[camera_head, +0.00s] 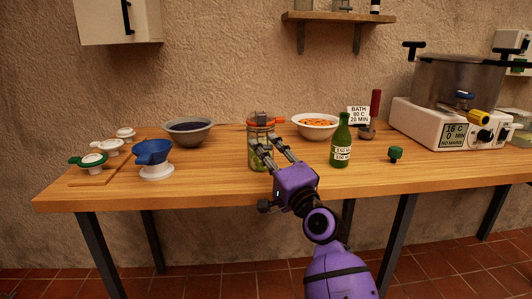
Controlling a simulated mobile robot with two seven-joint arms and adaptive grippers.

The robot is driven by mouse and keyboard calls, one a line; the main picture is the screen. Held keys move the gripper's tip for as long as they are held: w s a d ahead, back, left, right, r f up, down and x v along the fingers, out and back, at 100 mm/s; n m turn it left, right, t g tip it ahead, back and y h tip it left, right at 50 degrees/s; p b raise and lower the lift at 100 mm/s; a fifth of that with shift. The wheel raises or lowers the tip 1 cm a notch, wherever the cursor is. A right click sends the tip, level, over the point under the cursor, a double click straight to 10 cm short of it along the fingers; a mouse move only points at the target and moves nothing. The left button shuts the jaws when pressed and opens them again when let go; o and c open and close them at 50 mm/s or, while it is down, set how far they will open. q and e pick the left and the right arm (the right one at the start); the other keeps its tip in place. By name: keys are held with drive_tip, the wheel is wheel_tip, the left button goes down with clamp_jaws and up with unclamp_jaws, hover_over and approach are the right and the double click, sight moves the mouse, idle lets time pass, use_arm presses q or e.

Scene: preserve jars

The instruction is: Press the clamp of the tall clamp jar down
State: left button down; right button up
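The tall clamp jar (254,155) stands upright on the wooden table near its front edge. It is glass with green contents, an orange ring under the lid and a grey metal clamp at the top (262,117). My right gripper (265,142), on a purple arm, reaches up from below. Its two grey fingers are spread apart at the front and right of the jar's upper part. Whether they touch the jar or clamp cannot be told. The fingers hide part of the jar's front. My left gripper does not show.
A green bottle (340,146) and a green stopper (395,153) stand to the right. A white bowl of orange pieces (316,127) and a grey bowl (187,133) stand behind. A bath with a pot (457,85) fills the right.

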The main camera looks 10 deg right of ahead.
drive_tip(key=v, duration=1.2)
